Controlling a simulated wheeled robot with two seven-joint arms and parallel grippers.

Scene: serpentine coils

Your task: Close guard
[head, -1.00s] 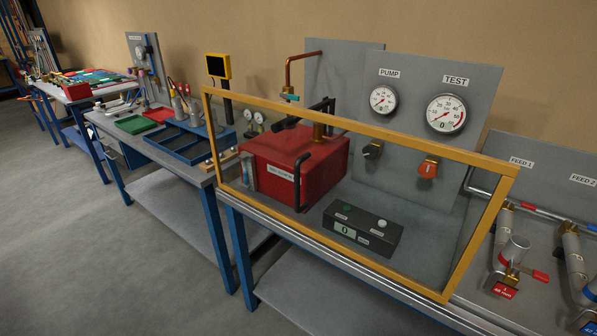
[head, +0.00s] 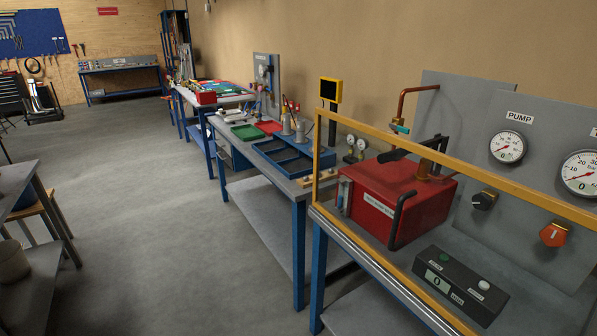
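The guard (head: 372,127) is a clear panel in a yellow frame. It stands upright along the front of the test bench, and its right end runs out of the head view. Behind it are a red pump box (head: 385,205) with a black handle, a dark control box (head: 460,284) with a small display and two buttons, and the gauge panel (head: 480,120) with the pump gauge (head: 507,147). An orange knob (head: 554,235) and a black knob (head: 484,200) sit below the gauges. Neither of my grippers shows.
Another table (head: 38,285) with a stool stands at the far left.

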